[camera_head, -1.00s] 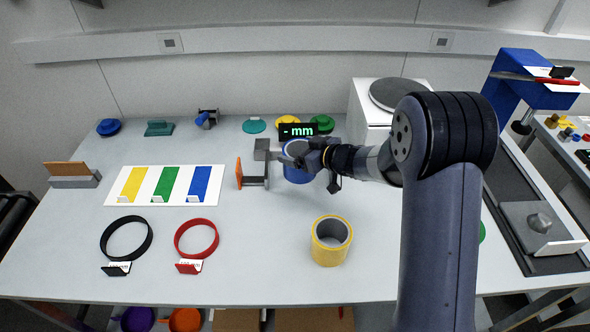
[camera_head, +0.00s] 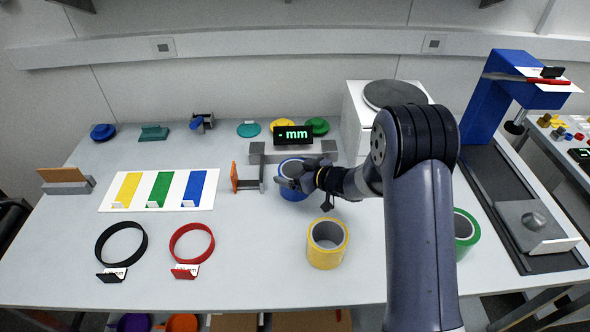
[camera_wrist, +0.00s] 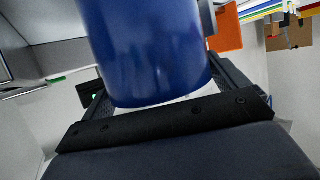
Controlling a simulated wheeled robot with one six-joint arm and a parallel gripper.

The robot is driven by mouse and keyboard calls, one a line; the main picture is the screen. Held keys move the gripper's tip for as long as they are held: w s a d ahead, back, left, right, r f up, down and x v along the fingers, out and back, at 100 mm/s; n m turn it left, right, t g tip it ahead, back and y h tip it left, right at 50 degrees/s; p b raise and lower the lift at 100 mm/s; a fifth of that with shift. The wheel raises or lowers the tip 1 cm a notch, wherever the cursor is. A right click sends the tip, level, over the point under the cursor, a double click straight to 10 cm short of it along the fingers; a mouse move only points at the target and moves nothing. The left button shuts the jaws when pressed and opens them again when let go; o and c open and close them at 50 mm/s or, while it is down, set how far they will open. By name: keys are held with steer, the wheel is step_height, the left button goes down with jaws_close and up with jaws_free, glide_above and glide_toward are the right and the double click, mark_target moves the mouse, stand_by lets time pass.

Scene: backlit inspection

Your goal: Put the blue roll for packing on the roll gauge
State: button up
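The blue roll (camera_head: 294,193) stands out in front of the roll gauge, partly covered by my gripper (camera_head: 296,178). In the wrist view the blue roll (camera_wrist: 150,50) fills the space between my two fingers, and my gripper is shut on it. I cannot tell whether its lower edge touches the table. The roll gauge (camera_head: 262,158) is a grey bracket behind it, with a black display (camera_head: 293,135) reading "- mm". An orange plate (camera_head: 235,177) on a grey slide stands just left of the roll.
A yellow roll (camera_head: 327,257) stands in front of my gripper. A green roll (camera_head: 466,226) is partly hidden behind my arm. Black and red rings (camera_head: 191,243) and a colour-striped card (camera_head: 160,190) lie to the left. A white scale (camera_head: 358,115) stands behind at right.

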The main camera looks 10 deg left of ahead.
steer(key=shift+o, duration=0.4)
steer(key=shift+r, duration=0.1)
steer(key=shift+d+r, duration=0.15)
steer(key=b+v, duration=0.1)
steer(key=v, duration=1)
steer(key=shift+s+d, duration=0.2)
steer(key=shift+d, duration=0.1)
